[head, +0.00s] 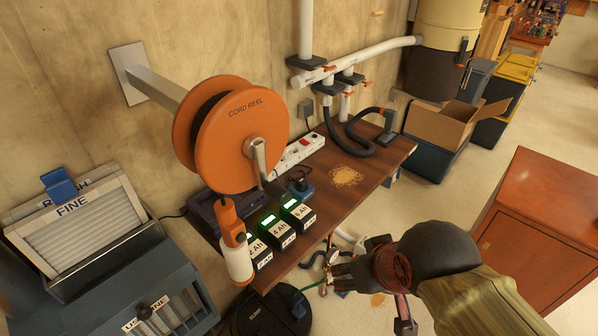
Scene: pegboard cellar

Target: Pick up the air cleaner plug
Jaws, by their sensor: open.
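I cannot tell for sure which plug belongs to the air cleaner. A small dark blue plug-like piece (301,188) lies on the wooden bench (382,172), just below the white power strip (299,150). A tangle of cables and small ends (326,262) hangs or lies past the bench's front edge, partly hidden by my gripper. My gripper (372,298) is at the lower right, in front of the bench. Its fingers are spread, and I see nothing held between them. It is apart from the blue piece.
An orange cord reel (240,128) juts from the wall over the bench. Battery packs (277,232) with green lights stand at the bench front. A dark hose (362,140) curves at the back. A reddish cabinet (550,220) stands right, and filter boxes (95,265) stand left.

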